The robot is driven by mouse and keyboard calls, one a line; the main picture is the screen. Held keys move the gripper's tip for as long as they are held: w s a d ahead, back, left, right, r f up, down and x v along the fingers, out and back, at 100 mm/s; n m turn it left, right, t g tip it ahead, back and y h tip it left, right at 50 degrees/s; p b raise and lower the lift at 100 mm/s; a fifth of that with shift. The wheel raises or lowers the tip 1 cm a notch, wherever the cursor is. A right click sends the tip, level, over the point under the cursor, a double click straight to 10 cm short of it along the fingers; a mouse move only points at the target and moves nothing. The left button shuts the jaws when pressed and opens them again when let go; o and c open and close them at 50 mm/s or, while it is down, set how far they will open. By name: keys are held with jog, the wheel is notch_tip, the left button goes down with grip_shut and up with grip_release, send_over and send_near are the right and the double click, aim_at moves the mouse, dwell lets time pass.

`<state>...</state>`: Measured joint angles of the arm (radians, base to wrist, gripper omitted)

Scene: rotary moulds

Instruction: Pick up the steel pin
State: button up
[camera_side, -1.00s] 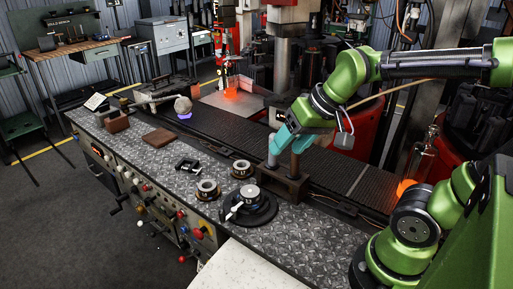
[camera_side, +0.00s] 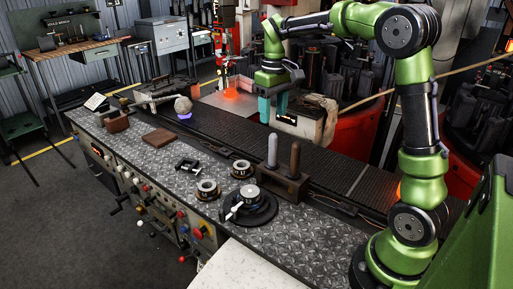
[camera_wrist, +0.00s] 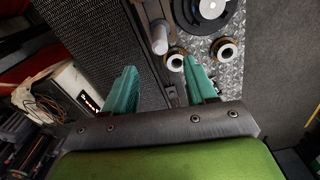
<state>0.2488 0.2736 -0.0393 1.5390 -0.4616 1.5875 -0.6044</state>
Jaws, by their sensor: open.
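The steel pin (camera_side: 272,150) is a pale grey, round-topped rod standing upright in a dark block (camera_side: 291,191). A similar brown pin (camera_side: 295,160) stands beside it to the right. My gripper (camera_side: 272,116) has teal fingers pointing down, and it is empty. In the side view it appears above and behind the pins, apart from them. In the wrist view the steel pin (camera_wrist: 159,38) shows beyond the fingertips of my gripper (camera_wrist: 160,66), between them from left to right. The brown pin cannot be made out there.
Two metal rings (camera_side: 207,189) (camera_side: 241,169) and a black round base with a silver hub (camera_side: 250,209) sit near the block on the patterned steel top. A dark conveyor (camera_side: 330,165) runs behind. A pale machine box (camera_side: 305,122) stands behind my gripper.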

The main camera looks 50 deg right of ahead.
send_near(272, 164)
jog(key=shift+w+d, duration=0.5)
jog(key=shift+d, duration=0.1)
jog(key=shift+s+f, duration=0.2)
jog(key=shift+f, duration=2.55)
jog(key=shift+c, duration=0.5)
grip_shut()
